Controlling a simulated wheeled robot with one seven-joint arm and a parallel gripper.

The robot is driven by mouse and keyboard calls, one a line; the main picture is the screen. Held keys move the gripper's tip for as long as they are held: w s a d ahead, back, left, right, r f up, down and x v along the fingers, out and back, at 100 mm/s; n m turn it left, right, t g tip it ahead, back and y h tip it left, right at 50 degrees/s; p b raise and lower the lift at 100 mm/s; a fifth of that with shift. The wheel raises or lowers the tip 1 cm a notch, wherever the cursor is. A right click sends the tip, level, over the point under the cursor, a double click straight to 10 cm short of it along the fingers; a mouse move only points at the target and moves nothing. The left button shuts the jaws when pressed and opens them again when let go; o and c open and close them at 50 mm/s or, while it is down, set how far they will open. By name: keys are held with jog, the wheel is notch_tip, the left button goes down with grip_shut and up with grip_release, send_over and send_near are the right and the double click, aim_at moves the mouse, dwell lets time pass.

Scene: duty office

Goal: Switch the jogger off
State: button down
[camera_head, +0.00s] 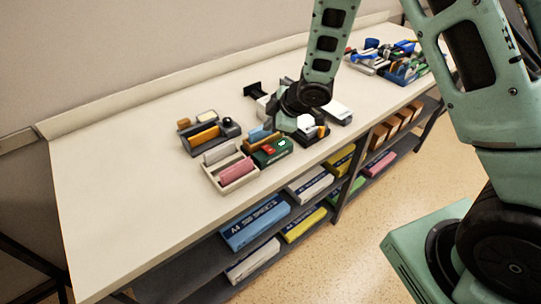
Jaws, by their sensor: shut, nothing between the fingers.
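A small dark green box (274,154) with a red part and a white-and-green spot on its top sits near the front edge of the white table (115,205). It may be the jogger, but it is too small to tell, and I cannot read any switch position. My gripper (281,124) points down just behind and above this box, shut and empty. Whether it touches anything is unclear. My gripper and wrist hide part of the things behind them.
A white-topped device (339,111) is to the right. A cluttered blue tray (402,78) stands farther right. The table's left part is clear.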

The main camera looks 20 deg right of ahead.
aim_at(272, 151)
jog(key=shift+s+d+f+b, duration=0.1)
jog(key=shift+s+f+b, duration=0.1)
jog(key=shift+f+b, duration=1.05)
jog(key=shift+s+d+f+b, duration=0.1)
jog(key=shift+s+f+b, duration=0.1)
jog(key=shift+f+b, duration=1)
jog(key=shift+f, duration=0.35)
jog(key=shift+s+f, duration=0.1)
jog(key=shift+f, duration=0.25)
jog(key=shift+f+b, duration=0.35)
jog(key=shift+b, duration=0.1)
dwell(0.5)
jog(key=shift+r+p, duration=0.75)
jog(key=shift+r, duration=0.05)
jog(key=r+p, duration=0.2)
jog(key=w+r+p, duration=0.1)
jog(key=r+p, duration=0.1)
jog(key=r, duration=0.1)
jog(key=shift+a+p, duration=0.15)
jog(key=shift+p, duration=0.25)
